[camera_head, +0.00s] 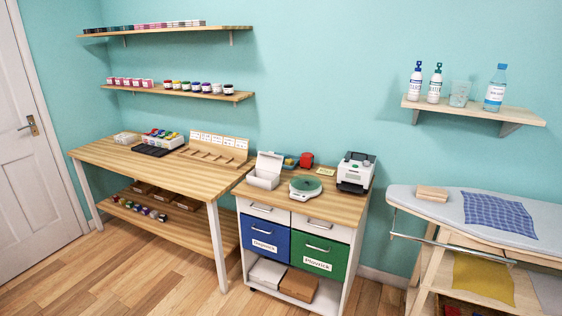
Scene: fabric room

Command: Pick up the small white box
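An open white box (264,178) with its lid raised stands on the wooden top of the drawer cabinet, at its left end. A white box (267,272) also lies on the cabinet's bottom shelf, beside a brown box (299,284). On the long wooden table, a low whitish box (126,138) sits at the far left. I cannot tell which of these the task means. My gripper is not in view.
The drawer cabinet (300,207) also bears a green-topped scale (305,187), a red item (307,160) and a white-and-black machine (356,172). The long table (190,172) stands left, an ironing board (430,208) right. The wooden floor (150,275) in front is clear.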

